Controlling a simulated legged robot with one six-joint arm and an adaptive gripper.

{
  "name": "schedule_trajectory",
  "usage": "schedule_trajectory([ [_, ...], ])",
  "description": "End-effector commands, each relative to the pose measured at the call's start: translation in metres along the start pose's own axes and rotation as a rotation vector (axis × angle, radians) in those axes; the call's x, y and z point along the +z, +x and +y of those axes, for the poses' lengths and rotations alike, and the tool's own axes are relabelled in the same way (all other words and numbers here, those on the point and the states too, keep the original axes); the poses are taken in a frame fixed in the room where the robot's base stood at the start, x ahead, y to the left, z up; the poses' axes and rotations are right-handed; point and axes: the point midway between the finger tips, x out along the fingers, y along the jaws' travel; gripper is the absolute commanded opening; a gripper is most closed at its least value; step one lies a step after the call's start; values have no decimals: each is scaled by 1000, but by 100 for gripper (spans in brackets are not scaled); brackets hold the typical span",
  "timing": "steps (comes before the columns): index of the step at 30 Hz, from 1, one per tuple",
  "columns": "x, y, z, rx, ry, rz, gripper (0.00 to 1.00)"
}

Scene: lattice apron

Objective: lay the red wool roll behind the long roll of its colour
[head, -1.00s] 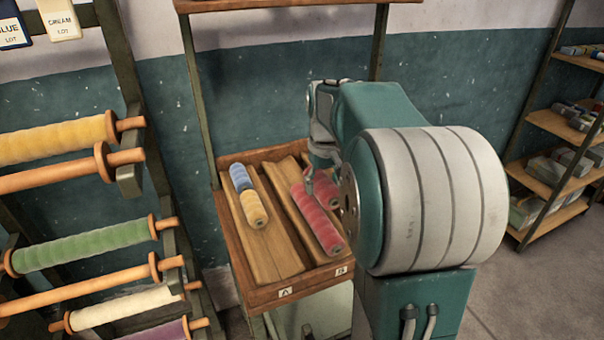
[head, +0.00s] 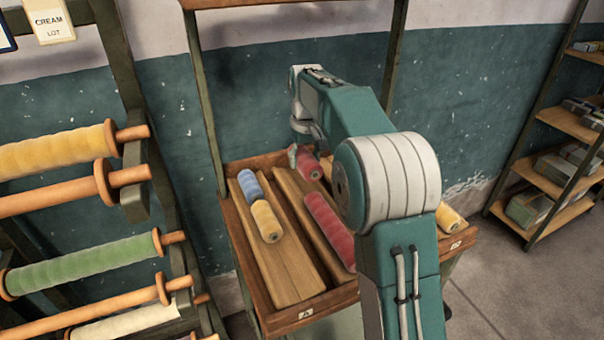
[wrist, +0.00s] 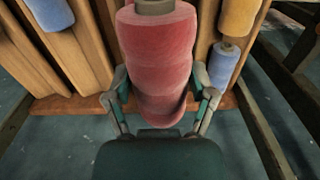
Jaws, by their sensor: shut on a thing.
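The short red wool roll (wrist: 158,50) is between the two fingers of my gripper (wrist: 160,78) in the wrist view. In the head view my gripper (head: 295,153) is at the back of the tray, with the held red roll (head: 309,166) under it, seemingly raised. The long red roll (head: 329,227) lies in a groove of the tray, in front of the held roll. My arm hides part of the tray's right side.
The wooden tray (head: 262,302) has labels A and B in front. A blue roll (head: 249,184) and a yellow roll (head: 266,221) lie in its left groove. Another yellow roll (head: 451,218) is at the right. A yarn rack (head: 130,180) stands left, shelves (head: 560,125) right.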

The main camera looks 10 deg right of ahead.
Motion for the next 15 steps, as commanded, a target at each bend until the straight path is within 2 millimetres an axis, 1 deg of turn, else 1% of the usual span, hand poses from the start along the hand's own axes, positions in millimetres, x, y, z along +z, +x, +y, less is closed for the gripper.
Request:
schedule_trajectory([
  [1,-10,5,2,0,0,0,19],
  [3,-21,10,4,0,1,1,19],
  [12,-62,29,13,1,1,2,19],
  [15,-74,46,15,0,1,-1,19],
])
